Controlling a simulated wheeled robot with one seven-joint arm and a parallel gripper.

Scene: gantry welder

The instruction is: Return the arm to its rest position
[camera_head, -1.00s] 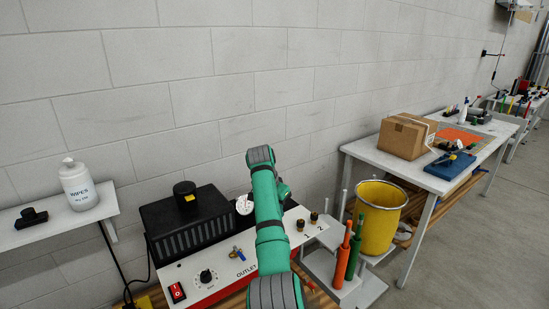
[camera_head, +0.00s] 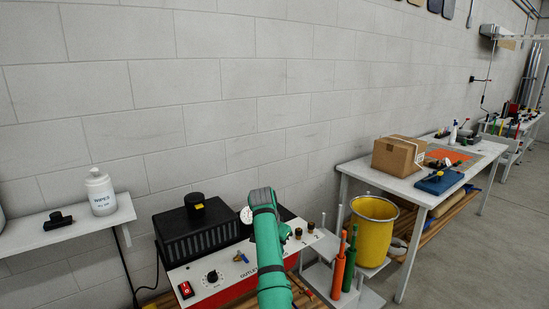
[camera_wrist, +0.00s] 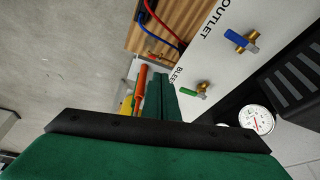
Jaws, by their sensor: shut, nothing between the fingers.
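My green arm with its grey joint (camera_head: 262,198) reaches up from the bottom of the head view, in front of the red and white outlet panel (camera_head: 215,278). In the wrist view my gripper (camera_wrist: 160,78) shows as two dark green fingers side by side beyond a black bar. It is shut and empty. The fingers point towards the floor area beside the panel, with an orange cylinder (camera_wrist: 141,92) beside them in the picture.
A black box (camera_head: 200,235) and a gauge (camera_head: 247,215) stand by the panel. To the right are orange (camera_head: 338,272) and green (camera_head: 350,262) cylinders in a stand, a yellow bucket (camera_head: 373,228) and a table with a cardboard box (camera_head: 398,156). A wipes bottle (camera_head: 100,192) stands on the left shelf.

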